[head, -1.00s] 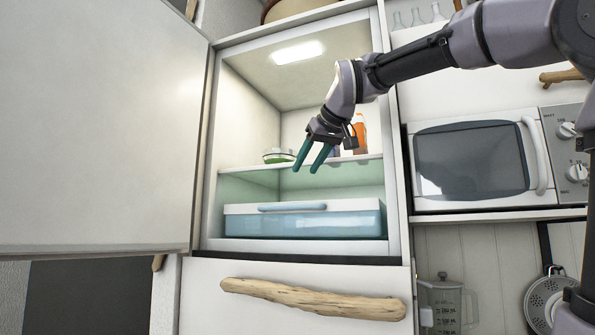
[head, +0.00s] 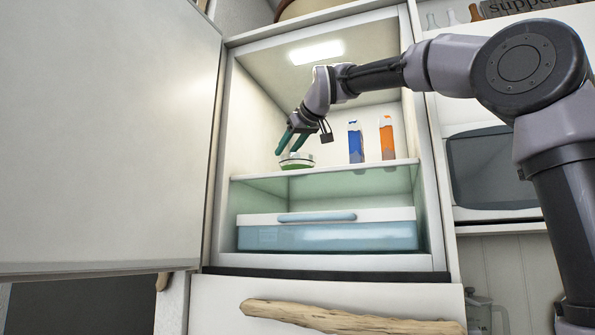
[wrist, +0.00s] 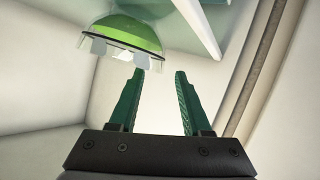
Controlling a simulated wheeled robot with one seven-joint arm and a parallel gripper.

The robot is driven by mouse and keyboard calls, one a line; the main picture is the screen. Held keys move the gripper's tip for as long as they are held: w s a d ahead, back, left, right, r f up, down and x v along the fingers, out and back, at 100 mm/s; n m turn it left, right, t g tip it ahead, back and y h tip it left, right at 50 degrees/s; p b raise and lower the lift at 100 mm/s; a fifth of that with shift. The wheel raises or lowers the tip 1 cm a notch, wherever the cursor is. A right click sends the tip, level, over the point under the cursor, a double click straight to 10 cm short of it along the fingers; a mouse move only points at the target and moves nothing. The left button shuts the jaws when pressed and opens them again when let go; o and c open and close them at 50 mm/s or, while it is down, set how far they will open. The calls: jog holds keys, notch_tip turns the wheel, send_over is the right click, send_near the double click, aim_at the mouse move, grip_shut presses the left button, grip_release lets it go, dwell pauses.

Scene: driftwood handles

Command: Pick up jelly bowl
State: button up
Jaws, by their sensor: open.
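The jelly bowl (head: 297,161) is a small clear bowl with green contents, on the glass shelf at the left inside the open fridge. In the wrist view the bowl (wrist: 124,34) shows at the top left, beyond the fingertips. My gripper (head: 284,148) is inside the fridge, with its teal fingers pointing down at the bowl's left side. In the wrist view the two fingers of my gripper (wrist: 160,72) are apart with nothing between them. In the head view the fingers overlap the bowl's near rim, and I cannot tell whether they touch it.
A blue carton (head: 355,142) and an orange carton (head: 386,138) stand to the right on the same shelf (head: 330,172). A pale blue drawer (head: 330,236) sits below. The open fridge door (head: 105,135) is at the left. A microwave (head: 490,170) is at the right.

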aim_at(280, 160)
jog(key=x, duration=0.4)
jog(key=shift+w+r, duration=0.1)
jog(key=shift+r, duration=0.05)
grip_shut()
dwell(1.2)
